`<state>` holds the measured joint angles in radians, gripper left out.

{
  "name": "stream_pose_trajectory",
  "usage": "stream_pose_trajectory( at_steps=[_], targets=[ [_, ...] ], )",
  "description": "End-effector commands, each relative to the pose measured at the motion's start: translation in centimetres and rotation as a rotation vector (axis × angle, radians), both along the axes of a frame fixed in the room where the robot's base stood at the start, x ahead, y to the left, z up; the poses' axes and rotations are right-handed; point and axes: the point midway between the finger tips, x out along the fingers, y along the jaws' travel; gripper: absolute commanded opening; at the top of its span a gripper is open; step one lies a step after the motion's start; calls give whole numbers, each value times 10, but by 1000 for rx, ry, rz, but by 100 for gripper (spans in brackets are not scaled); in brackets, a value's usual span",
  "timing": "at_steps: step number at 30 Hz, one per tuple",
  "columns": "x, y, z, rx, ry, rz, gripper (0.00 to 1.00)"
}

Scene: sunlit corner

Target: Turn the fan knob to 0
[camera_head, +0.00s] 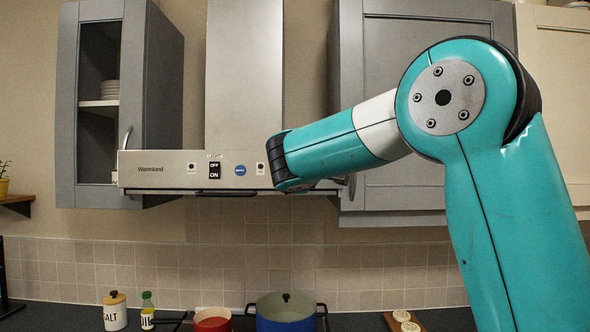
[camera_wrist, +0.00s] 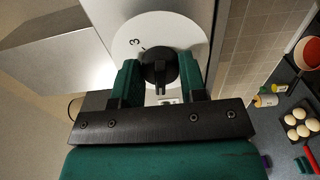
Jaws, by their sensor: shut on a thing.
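The fan knob (camera_wrist: 158,68) is a black knob on a round white dial plate (camera_wrist: 126,42) at the end of the steel range hood. A "3" shows on the plate at the knob's upper left; other marks are hidden or unclear. My gripper (camera_wrist: 160,78) has its two green fingers on either side of the knob and is shut on it. In the head view the range hood (camera_head: 165,172) spans the middle, and my arm covers its right end. The knob and my gripper's fingers are hidden there.
Below are a blue pot (camera_head: 285,318), a red pot (camera_head: 212,320), a salt jar (camera_head: 115,312) and an oil bottle (camera_head: 147,311).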

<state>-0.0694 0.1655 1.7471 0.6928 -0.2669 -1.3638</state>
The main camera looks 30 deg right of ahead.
Motion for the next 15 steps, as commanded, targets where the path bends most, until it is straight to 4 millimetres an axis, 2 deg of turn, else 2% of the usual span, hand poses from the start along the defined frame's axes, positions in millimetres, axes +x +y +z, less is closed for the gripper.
stream_pose_trajectory(
  at_steps=[12,13,15],
  targets=[
    [0,0,0,-7,4,1,15],
    [0,0,0,-7,4,1,41],
    [0,0,0,-6,4,1,57]
  ],
)
